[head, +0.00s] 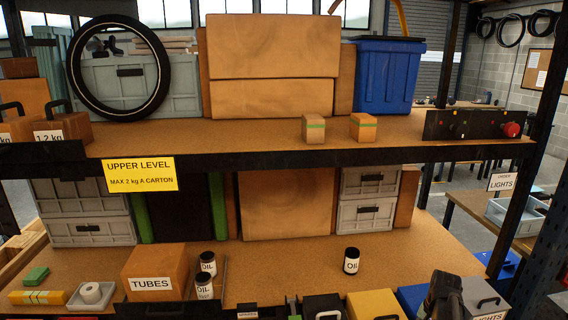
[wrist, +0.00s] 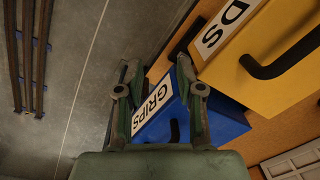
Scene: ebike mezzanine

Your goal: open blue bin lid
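A blue bin (wrist: 217,122) with a white GRIPS label and a black handle (wrist: 175,132) is in the wrist view, tilted in the picture; its lid looks shut. My gripper (wrist: 160,80) is open, its two fingers apart in front of the blue bin. The right finger covers part of the bin, and I cannot tell whether it touches. In the head view a blue bin top (head: 411,296) shows at the front edge of the lower shelf, partly hidden by a dark part of my arm (head: 445,295). A larger blue lidded bin (head: 385,80) stands on the upper shelf.
A yellow bin (wrist: 262,65) with a black handle sits beside the blue one; it also shows in the head view (head: 374,304). A grey LIGHTS bin (head: 484,296) is on the other side. An oil can (head: 351,261) stands behind. The shelf's middle is largely clear.

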